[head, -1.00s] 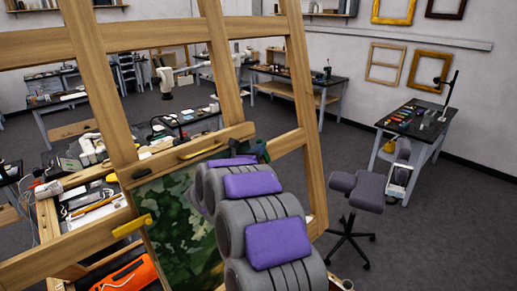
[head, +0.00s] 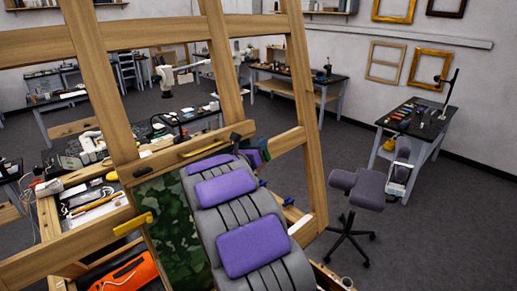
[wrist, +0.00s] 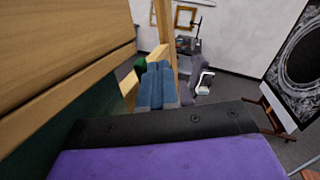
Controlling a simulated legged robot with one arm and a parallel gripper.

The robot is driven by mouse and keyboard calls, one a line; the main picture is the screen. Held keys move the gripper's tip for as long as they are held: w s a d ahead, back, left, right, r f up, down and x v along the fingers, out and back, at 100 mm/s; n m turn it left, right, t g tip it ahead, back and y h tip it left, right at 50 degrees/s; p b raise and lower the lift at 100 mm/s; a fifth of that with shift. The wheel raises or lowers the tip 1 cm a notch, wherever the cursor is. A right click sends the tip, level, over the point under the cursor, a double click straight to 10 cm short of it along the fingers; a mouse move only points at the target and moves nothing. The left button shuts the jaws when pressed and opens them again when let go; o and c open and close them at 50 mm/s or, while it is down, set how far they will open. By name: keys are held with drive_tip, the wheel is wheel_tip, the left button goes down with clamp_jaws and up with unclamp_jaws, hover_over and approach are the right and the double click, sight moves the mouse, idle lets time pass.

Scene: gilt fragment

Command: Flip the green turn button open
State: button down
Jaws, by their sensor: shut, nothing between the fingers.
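The green turn button (wrist: 140,64) shows in the wrist view as a dark green block by the wooden bar, partly hidden behind my fingers. A dark green piece that may be the same button (head: 263,146) shows in the head view beside the wooden bar, beyond my arm. My gripper (wrist: 157,84) has blue-grey fingers, shut side by side and empty. Its tips appear just right of the green block; I cannot tell whether they touch. In the head view my arm hides most of the gripper.
The wooden easel frame (head: 230,70) stands close on the left, with a green painting (head: 177,235) in it. Yellow pieces (head: 134,224) sit on its bars. A grey stool (head: 358,190) and a table (head: 415,125) stand to the right, with open floor between.

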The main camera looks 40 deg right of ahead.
drive_tip(key=shift+w+d, duration=0.1)
drive_tip(key=shift+d, duration=0.15)
drive_tip(key=shift+w+d+r+p, duration=0.1)
drive_tip(key=shift+d+r+p, duration=0.25)
drive_tip(key=shift+p, duration=0.4)
drive_tip(key=shift+f, duration=0.1)
drive_tip(key=b+v, duration=0.2)
drive_tip(key=v, duration=1.5)
drive_tip(key=shift+a, duration=0.2)
